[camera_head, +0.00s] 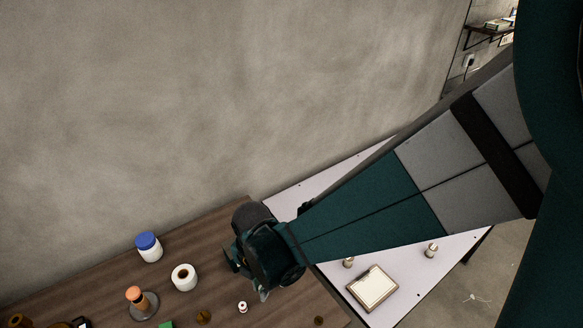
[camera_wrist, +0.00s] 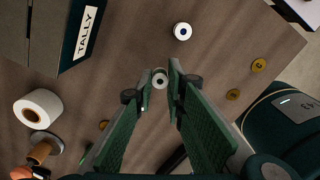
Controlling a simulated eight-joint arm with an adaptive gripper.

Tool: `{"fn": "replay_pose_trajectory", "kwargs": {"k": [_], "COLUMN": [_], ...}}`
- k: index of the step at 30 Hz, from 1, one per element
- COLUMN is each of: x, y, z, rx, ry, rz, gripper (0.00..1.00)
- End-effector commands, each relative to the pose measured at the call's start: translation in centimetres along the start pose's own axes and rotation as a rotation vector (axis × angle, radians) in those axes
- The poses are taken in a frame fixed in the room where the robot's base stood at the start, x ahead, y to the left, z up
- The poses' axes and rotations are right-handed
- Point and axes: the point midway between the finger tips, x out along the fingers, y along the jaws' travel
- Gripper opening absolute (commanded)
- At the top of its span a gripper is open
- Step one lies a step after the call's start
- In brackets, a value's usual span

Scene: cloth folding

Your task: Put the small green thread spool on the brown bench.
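My gripper (camera_wrist: 160,82) points down over the brown bench (camera_wrist: 225,60), its two green fingers close together in the wrist view. A small spool (camera_wrist: 160,76) with a pale end and dark hole is between the fingertips, one finger at each side. Its thread colour is mostly hidden, and I cannot tell whether its base touches the bench.
A small white spool (camera_wrist: 182,31) stands close by on the bench. A white roll (camera_head: 184,277), a blue-capped jar (camera_head: 148,247), an orange-topped stand (camera_head: 141,302) and buttons (camera_wrist: 259,65) are around. A box marked TALLY (camera_wrist: 80,35) is at left. The white table (camera_head: 440,285) bears a tray (camera_head: 373,288) and spools (camera_head: 431,250).

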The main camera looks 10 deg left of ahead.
Motion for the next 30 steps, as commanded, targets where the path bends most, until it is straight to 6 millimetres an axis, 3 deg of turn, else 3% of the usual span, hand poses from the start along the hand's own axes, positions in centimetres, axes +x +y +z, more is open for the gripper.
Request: {"fn": "replay_pose_trajectory", "kwargs": {"k": [9, 24, 28, 30], "x": [2.7, 3.2, 3.1, 3.1], "y": [0.0, 0.0, 0.0, 0.0], "z": [0.0, 0.0, 0.0, 0.0], "rx": [0.000, 0.000, 0.000, 0.000], "ry": [0.000, 0.000, 0.000, 0.000], "rz": [0.000, 0.000, 0.000, 0.000], "gripper": [0.10, 0.10, 0.28, 0.28]}}
